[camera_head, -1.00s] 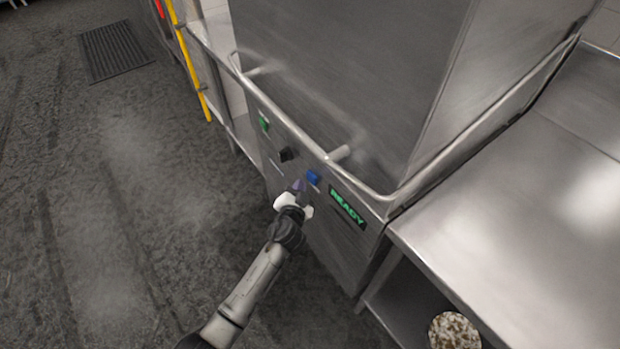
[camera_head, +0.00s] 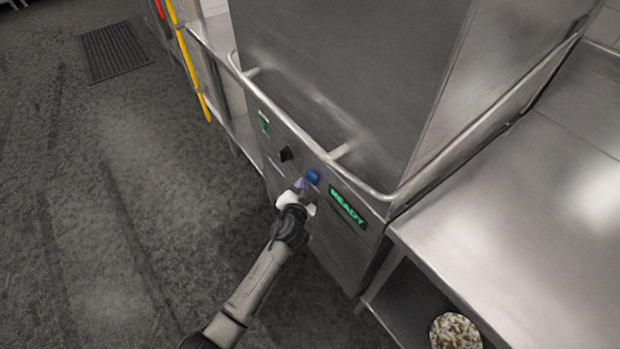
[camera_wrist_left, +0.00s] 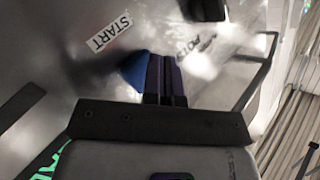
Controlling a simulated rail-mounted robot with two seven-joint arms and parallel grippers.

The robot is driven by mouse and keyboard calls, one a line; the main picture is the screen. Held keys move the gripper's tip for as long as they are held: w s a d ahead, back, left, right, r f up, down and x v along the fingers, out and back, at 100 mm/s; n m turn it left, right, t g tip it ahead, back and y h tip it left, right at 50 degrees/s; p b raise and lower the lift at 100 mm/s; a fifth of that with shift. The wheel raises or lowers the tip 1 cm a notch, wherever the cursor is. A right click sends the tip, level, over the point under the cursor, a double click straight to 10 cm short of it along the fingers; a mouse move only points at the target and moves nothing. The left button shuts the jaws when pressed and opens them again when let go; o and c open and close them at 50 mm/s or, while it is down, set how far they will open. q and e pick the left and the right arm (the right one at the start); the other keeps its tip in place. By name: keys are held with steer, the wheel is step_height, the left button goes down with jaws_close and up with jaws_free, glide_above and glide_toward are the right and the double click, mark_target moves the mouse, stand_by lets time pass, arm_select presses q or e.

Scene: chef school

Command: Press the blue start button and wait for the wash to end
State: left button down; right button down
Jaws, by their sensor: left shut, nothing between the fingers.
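The blue start button (camera_head: 313,177) is on the front panel of the steel washer (camera_head: 345,85). In the left wrist view the blue button (camera_wrist_left: 133,70) shows beside the fingertips, under a label reading START (camera_wrist_left: 108,33). My left gripper (camera_head: 301,184) is shut and empty, its fingers pointing at the panel just left of and below the button. In the left wrist view the shut fingers (camera_wrist_left: 165,72) partly cover the button; I cannot tell whether they touch it. A display (camera_head: 347,207) to the right reads READY in green. My right gripper is not in view.
A black knob (camera_head: 286,154) and a green switch (camera_head: 264,121) sit left of the button. A tubular handle (camera_head: 340,152) runs above the panel. A steel counter (camera_head: 500,235) stands at the right, and open floor (camera_head: 130,220) lies left.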

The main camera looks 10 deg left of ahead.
arm_select(q)
steer(key=shift+w+d+b, duration=0.35)
steer(key=shift+d+b, duration=0.05)
stand_by(0.6)
stand_by(0.3)
steer(key=shift+a, duration=0.1)
steer(key=shift+s+a+p, duration=0.6)
steer(key=shift+s, duration=0.05)
